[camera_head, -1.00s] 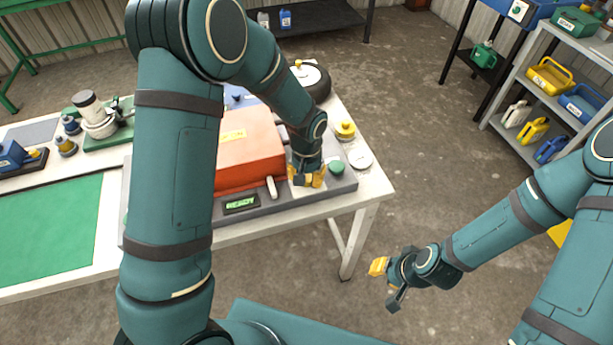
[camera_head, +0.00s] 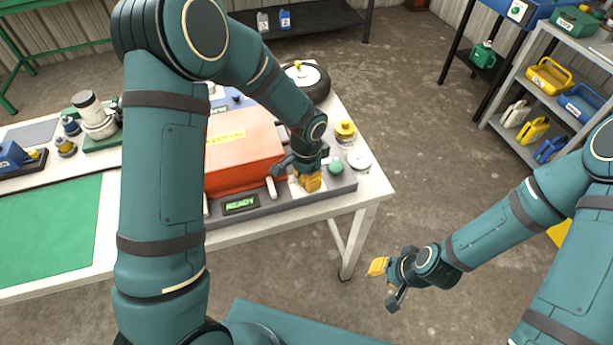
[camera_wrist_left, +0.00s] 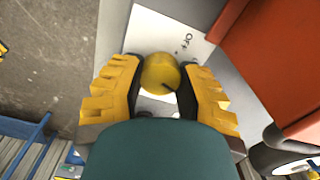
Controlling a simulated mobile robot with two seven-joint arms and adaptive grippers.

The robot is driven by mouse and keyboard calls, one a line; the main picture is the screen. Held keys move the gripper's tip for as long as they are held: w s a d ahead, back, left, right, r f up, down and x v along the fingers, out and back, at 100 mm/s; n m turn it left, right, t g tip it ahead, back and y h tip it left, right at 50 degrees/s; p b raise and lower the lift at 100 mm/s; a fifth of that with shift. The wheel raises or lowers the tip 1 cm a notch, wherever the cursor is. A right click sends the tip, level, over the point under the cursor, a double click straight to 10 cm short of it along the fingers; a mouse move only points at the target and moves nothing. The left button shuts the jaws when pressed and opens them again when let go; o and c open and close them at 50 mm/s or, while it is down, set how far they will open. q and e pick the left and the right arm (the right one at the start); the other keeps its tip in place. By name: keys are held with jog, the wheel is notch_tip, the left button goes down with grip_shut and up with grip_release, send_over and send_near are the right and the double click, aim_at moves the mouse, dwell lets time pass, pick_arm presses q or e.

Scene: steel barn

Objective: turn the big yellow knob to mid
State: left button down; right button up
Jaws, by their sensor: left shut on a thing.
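The big yellow knob (camera_wrist_left: 160,74) shows in the left wrist view, on a pale plate (camera_wrist_left: 150,30) with the printed word "OFF". A dark mark shows on the knob's face. My left gripper (camera_wrist_left: 163,85) has its yellow fingers on either side of the knob, shut on it. In the head view my left gripper (camera_head: 309,181) covers the knob at the right front part of the grey machine base. My right gripper (camera_head: 385,282) hangs over the floor in front of the table, its fingers apart with nothing between them.
An orange-red cover (camera_head: 243,150) stands left of my left gripper. A green button (camera_head: 336,168) is close on its right. A display (camera_head: 241,203) reads "READY". A yellow-topped jar (camera_head: 345,131) and a white round lid (camera_head: 359,159) stand on the table's right end.

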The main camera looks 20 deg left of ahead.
dwell(0.5)
pick_arm(q)
jog(key=c, duration=0.6)
grip_release()
jog(key=shift+o, duration=0.2)
notch_tip(320, 180, up, 12)
